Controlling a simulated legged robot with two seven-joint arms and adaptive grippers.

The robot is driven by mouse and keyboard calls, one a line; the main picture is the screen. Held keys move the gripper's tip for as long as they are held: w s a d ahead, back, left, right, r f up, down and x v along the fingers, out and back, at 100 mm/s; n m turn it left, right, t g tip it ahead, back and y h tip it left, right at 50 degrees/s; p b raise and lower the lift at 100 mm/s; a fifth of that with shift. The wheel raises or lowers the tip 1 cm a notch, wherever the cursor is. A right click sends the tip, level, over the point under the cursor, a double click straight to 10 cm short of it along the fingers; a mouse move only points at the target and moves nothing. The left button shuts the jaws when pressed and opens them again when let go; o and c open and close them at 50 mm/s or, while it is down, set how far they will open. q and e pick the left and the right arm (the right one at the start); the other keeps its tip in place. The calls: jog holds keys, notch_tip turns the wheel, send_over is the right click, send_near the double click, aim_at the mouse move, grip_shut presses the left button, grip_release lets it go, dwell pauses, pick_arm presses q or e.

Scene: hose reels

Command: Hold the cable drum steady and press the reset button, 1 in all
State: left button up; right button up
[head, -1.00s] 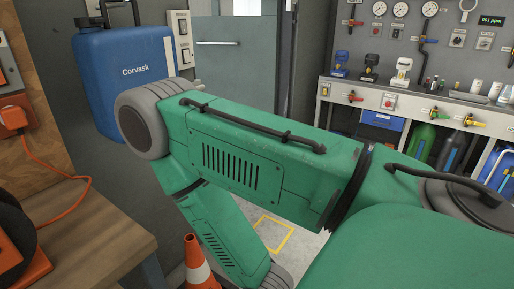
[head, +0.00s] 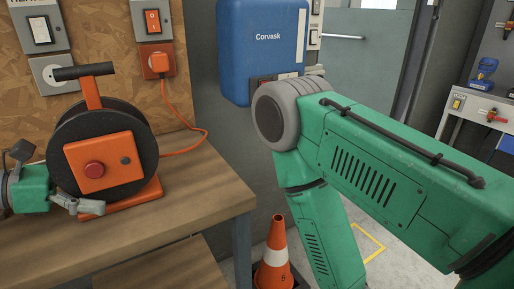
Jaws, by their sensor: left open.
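The cable drum (head: 103,125) stands upright on a wooden bench at the left, with black flanges, an orange frame and a black top handle. Its orange front plate bears a round red button (head: 94,170), seemingly the reset button, and a small dark knob. My left gripper (head: 56,179) is open at the drum's lower left. One grey finger reaches across the front of the drum's foot, and the other sticks up at the left. I cannot tell whether they touch the drum. My right arm crosses the right side; its gripper is out of view.
An orange cable (head: 188,147) runs from a wall socket (head: 157,61) down behind the drum. The wooden bench (head: 185,195) is clear right of the drum. A traffic cone (head: 275,255) stands on the floor beside it. A blue Corvask container (head: 265,50) hangs on the wall behind my right arm.

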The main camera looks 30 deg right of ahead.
pick_arm(q)
jog(key=shift+x, duration=0.85)
pick_arm(e)
jog(key=shift+a+r, duration=0.1)
jog(key=shift+r, duration=0.15)
pick_arm(q)
jog(key=c, duration=1)
pick_arm(e)
grip_shut()
pick_arm(q)
jog(key=shift+d+r, duration=0.1)
jog(key=shift+r, duration=0.05)
